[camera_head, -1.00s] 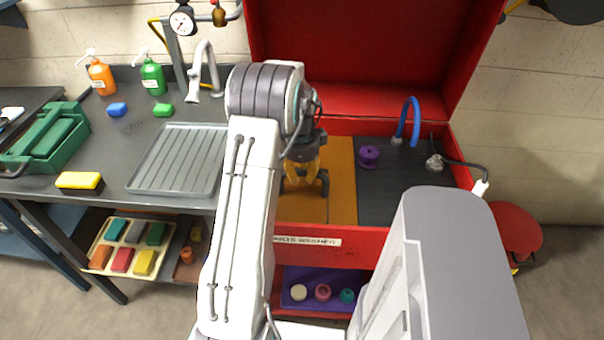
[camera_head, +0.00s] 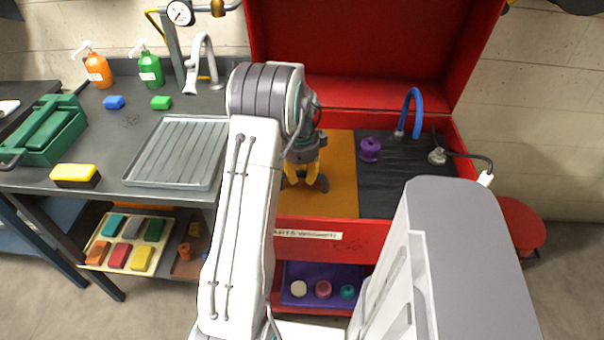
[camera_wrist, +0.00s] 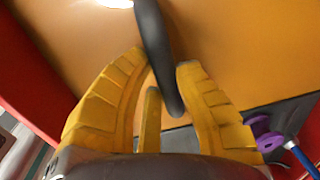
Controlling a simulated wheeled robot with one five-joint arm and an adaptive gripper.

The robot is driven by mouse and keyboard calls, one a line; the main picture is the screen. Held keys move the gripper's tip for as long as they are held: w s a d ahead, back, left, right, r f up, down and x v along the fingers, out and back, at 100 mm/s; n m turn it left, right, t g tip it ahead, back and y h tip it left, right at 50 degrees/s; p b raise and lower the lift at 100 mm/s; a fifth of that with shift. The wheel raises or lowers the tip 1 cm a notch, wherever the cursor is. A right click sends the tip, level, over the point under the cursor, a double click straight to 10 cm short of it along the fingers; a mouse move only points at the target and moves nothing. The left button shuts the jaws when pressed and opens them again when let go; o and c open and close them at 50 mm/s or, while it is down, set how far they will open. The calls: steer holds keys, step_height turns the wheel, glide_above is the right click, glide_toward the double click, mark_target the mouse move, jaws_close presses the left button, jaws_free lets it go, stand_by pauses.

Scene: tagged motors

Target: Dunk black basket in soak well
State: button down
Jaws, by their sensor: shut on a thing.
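My gripper (camera_head: 306,180), with yellow fingers, hangs over the orange area (camera_head: 342,170) of the red parts washer, where the soak well appears to be. In the wrist view, my gripper (camera_wrist: 164,68) is shut on a slim black curved bar (camera_wrist: 157,45), which looks like the black basket's handle. The bar passes between the fingertips against a plain orange surface (camera_wrist: 230,45). The basket's body cannot be made out in either view. I cannot tell whether it is under the orange surface.
A purple spool-like part (camera_head: 370,150) and a blue hose (camera_head: 412,110) stand on the dark right side of the washer. The raised red lid (camera_head: 370,50) is behind. A grey ribbed drain tray (camera_head: 178,152) lies on the counter to the left.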

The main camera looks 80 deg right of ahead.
steer(key=shift+d+r, duration=0.1)
steer(key=shift+r, duration=0.2)
steer(key=shift+r+p, duration=1.2)
steer(key=shift+r, duration=0.4)
steer(key=shift+f, duration=0.15)
steer(key=shift+f+b, duration=1.35)
steer(key=shift+f, duration=0.25)
steer(key=shift+r+p, duration=1.25)
steer(key=shift+r, duration=0.5)
steer(key=shift+f, duration=0.2)
